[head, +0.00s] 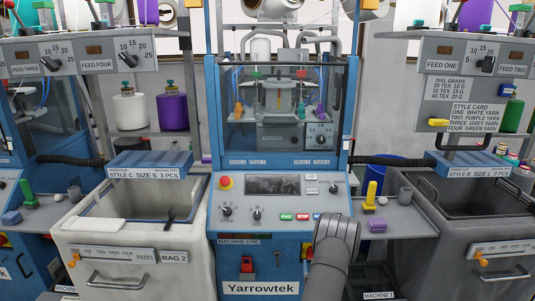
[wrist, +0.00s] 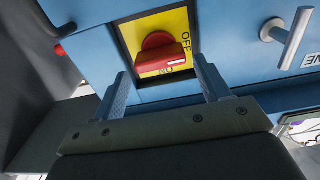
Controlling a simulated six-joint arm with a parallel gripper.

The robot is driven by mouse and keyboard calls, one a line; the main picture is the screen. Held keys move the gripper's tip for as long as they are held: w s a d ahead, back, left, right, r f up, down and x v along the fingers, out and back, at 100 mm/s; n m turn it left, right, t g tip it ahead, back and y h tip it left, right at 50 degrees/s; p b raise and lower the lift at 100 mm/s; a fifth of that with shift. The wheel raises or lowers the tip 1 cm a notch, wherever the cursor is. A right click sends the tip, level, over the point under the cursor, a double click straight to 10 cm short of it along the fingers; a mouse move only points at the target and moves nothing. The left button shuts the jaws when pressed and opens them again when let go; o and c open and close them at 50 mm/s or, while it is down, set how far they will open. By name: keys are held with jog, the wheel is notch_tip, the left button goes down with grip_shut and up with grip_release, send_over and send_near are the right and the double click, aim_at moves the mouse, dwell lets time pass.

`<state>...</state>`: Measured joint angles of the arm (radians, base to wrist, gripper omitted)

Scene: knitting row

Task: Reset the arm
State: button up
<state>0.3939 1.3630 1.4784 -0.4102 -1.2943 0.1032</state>
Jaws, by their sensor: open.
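My gripper (wrist: 163,90) is open in the wrist view, with one finger on each side below a red rotary switch. Nothing is held between the fingers. The red switch (wrist: 165,50) sits on a yellow plate (wrist: 138,30) marked OFF and ON, on a blue panel. I cannot tell whether the fingers touch it. In the head view, my grey arm (head: 335,245) reaches up at the lower middle, in front of the right side of machine one's blue front (head: 225,255). My gripper is hidden there.
A small T-handle (wrist: 287,38) sticks out from the panel right of the switch. A cream bin (head: 80,230) stands left of the machine and a dark grey bin (head: 410,270) stands right.

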jog(key=w, duration=0.4)
jog(key=shift+w, duration=0.4)
jog(key=shift+s+m, duration=0.1)
jog(key=shift+m, duration=0.2)
jog(key=shift+s, duration=0.3)
jog(key=s, duration=1.7)
jog(key=w+a+n, duration=0.1)
jog(key=w+n, duration=1.1)
jog(key=w, duration=0.4)
jog(key=shift+a+r+n, duration=0.4)
jog(key=shift+r, duration=0.05)
